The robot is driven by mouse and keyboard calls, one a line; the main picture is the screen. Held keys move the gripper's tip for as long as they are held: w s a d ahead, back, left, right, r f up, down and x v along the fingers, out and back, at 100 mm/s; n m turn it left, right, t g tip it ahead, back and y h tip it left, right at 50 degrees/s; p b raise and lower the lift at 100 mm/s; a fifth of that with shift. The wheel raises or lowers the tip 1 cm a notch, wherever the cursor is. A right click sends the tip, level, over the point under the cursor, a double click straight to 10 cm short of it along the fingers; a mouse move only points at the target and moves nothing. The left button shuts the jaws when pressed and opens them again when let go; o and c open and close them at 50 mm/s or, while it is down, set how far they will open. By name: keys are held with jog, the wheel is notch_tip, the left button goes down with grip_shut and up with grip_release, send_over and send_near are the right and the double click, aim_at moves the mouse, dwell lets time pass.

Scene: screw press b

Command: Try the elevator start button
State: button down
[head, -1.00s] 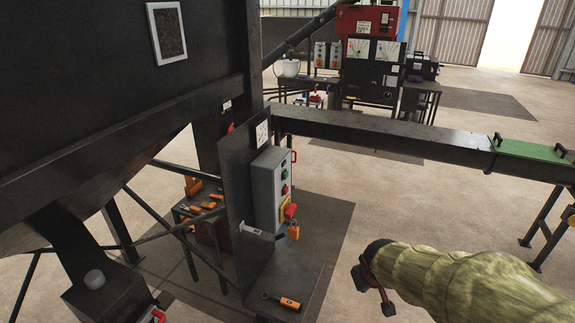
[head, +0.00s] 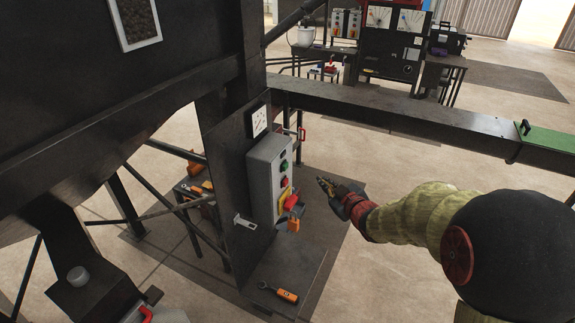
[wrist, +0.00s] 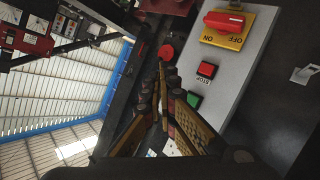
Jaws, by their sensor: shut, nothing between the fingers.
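The grey control box (head: 264,185) is mounted on a dark upright panel in the head view. Its front has a green button (head: 284,165) above a red button (head: 284,181). In the wrist view the green button (wrist: 194,100) sits beside the red button (wrist: 207,70) marked STOP. I cannot read a label on the green one. My gripper (head: 322,182) is to the right of the box, apart from it, pointing towards its front. In the wrist view my gripper (wrist: 163,70) is shut and empty, its fingers left of the green button.
Below the buttons is a red rotary switch on a yellow plate (wrist: 225,25); an orange padlock (head: 293,225) hangs there. An orange-handled tool (head: 286,295) lies on the ledge. A dark beam (head: 400,122) runs behind my gripper.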

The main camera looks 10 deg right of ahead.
aim_at(286, 167)
jog(key=shift+w+a+r, duration=0.1)
jog(key=shift+r, duration=0.2)
jog(key=w+a+b, duration=0.3)
jog(key=w+a, duration=0.2)
jog(key=a, duration=0.2)
jog(key=shift+b, duration=0.3)
jog(key=shift+w+a, duration=0.15)
jog(key=shift+a, duration=0.05)
dwell(1.4)
jog(key=shift+w+a+b, duration=0.15)
jog(key=shift+a+b, duration=0.05)
jog(key=shift+b, duration=0.15)
